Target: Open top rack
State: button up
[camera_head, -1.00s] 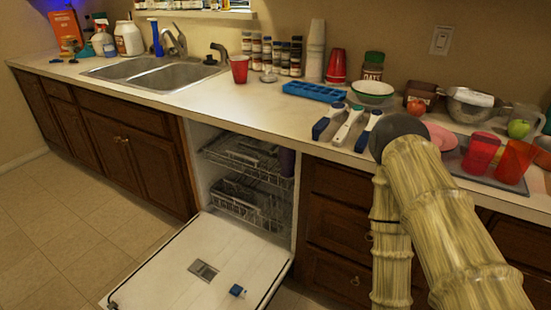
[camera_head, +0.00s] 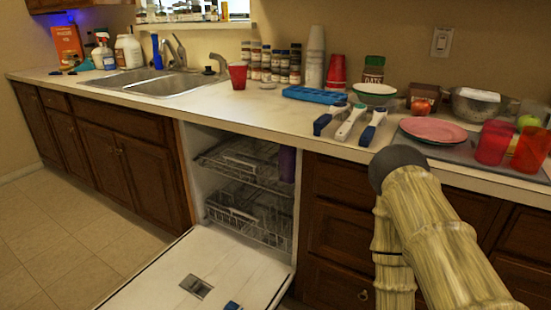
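The dishwasher stands open under the counter, its white door (camera_head: 225,262) folded down. Its top rack (camera_head: 245,160) is a wire rack inside the cavity, with some items in it that are hard to make out. A purple item (camera_head: 287,164) stands at the rack's right side. The lower rack (camera_head: 249,213) sits below, also inside the cavity. My arm, with a tan, bamboo-like surface and a dark rounded joint, rises at the right, apart from the rack. My gripper is not visible.
The counter (camera_head: 235,115) above holds a red cup (camera_head: 238,75), a blue tray (camera_head: 314,95), several blue-and-white-handled utensils (camera_head: 350,121), pink plates (camera_head: 433,130) and red cups (camera_head: 492,143). Wooden drawers (camera_head: 335,185) are right of the cavity. Floor (camera_head: 60,235) at left is clear.

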aim_at(255, 165)
jog(key=k, duration=0.55)
jog(key=u, duration=0.3)
jog(key=i, duration=1)
jog(key=u, duration=0.45)
